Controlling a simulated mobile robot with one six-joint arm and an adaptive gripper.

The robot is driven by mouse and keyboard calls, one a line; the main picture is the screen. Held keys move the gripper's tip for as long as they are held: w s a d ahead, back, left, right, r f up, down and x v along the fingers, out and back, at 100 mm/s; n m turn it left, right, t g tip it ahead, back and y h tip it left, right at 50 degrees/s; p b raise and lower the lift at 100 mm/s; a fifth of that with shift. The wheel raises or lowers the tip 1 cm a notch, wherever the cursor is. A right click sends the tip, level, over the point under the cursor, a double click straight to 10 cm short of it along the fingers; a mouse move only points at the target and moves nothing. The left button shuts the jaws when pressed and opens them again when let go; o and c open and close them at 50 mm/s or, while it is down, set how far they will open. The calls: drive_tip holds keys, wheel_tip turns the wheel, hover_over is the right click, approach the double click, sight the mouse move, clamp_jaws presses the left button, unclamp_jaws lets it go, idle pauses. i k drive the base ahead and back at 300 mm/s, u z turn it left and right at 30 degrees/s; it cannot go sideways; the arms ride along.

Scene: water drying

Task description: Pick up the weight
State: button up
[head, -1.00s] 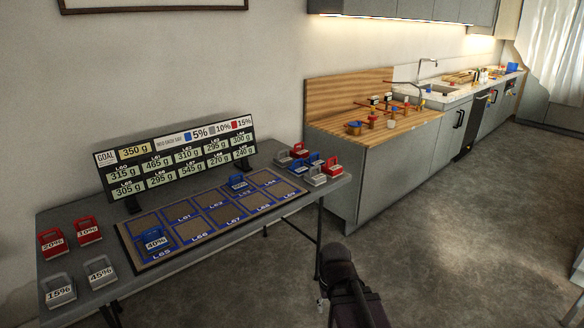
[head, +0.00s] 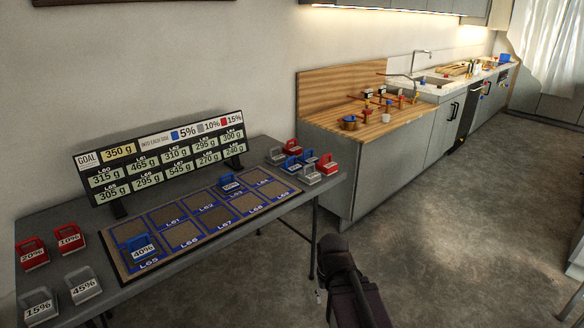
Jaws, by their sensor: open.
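Several handled weights stand on the grey table. At its left end are a red 20% weight (head: 33,254), a red 10% weight (head: 70,239), a grey 15% weight (head: 39,306) and a grey 45% weight (head: 84,286). A blue 40% weight (head: 140,249) sits on the front-left cell of the mat, and another blue weight (head: 231,185) on a back cell. A cluster of red, blue and grey weights (head: 304,165) stands at the right end. My dark arm shows at the bottom, right of the table; its fingers are not visible, and no weight is seen held.
The mat (head: 119,264) has labelled square cells, mostly empty. A display board (head: 160,158) stands behind it with a 350 g goal. A wooden counter (head: 411,122) with small fittings and a sink lies beyond. The floor (head: 440,240) to the right is open.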

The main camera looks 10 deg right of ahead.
sight(291, 168)
drive_tip(key=u, duration=0.05)
drive_tip(key=i, duration=1.75)
drive_tip(key=u, duration=0.45)
